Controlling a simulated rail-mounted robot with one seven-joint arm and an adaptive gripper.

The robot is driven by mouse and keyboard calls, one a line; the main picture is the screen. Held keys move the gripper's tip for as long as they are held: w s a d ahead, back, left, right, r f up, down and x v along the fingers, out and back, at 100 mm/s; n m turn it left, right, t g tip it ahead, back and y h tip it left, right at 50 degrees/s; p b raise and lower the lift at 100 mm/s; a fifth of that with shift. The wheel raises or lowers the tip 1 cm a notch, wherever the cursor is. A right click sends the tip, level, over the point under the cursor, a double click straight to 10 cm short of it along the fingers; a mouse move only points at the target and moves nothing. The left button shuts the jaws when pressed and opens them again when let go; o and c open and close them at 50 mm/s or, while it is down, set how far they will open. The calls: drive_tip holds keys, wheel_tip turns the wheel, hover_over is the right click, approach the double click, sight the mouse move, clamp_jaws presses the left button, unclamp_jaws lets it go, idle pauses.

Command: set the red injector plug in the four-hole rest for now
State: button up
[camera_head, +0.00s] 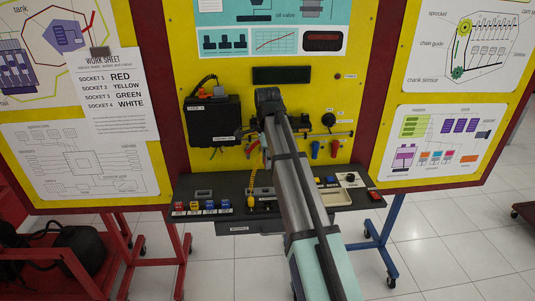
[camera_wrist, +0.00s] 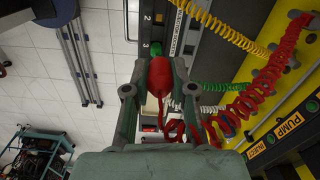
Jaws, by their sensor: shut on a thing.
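The red injector plug (camera_wrist: 159,75) is between the two fingers of my gripper (camera_wrist: 159,88) in the wrist view. My gripper is shut on it. Its red coiled cord (camera_wrist: 262,88) runs off to the right. A green plug (camera_wrist: 156,48) shows just beyond the red one, beside the number 3 on a dark numbered strip (camera_wrist: 173,14). I cannot make out the four-hole rest for sure in either view. In the head view my arm covers the middle of the bench, and the gripper and red plug are hidden or too small to tell.
Yellow (camera_wrist: 222,28) and green (camera_wrist: 222,87) coiled cords hang near the gripper. A dark shelf (camera_head: 225,190) runs below the yellow board, with small coloured parts along its front. A work sheet (camera_head: 115,92) lists socket colours. A black box (camera_head: 213,122) is left of my arm.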

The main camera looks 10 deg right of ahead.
drive_tip(key=shift+w+d+f+p, duration=0.15)
drive_tip(key=shift+w+f+p, duration=0.3)
drive_tip(key=shift+w+f, duration=1.55)
drive_tip(key=shift+w+d+f+p, duration=0.1)
drive_tip(key=shift+w+f+p, duration=0.4)
drive_tip(key=shift+f, duration=2.85)
drive_tip(key=shift+w+d+f+p, duration=0.15)
drive_tip(key=shift+w+f+p, duration=0.2)
drive_tip(key=shift+w+f, duration=1.7)
drive_tip(key=shift+s+f+b, duration=0.15)
drive_tip(key=shift+s+f, duration=0.2)
drive_tip(key=shift+f, duration=0.4)
drive_tip(key=shift+s+f+b, duration=0.15)
drive_tip(key=shift+s+f, duration=0.15)
drive_tip(key=shift+f, duration=0.45)
drive_tip(key=o, duration=0.5)
drive_tip(key=shift+o, duration=1)
drive_tip(key=shift+r, duration=0.1)
drive_tip(key=shift+r+p, duration=1.35)
drive_tip(key=shift+r, duration=1.3)
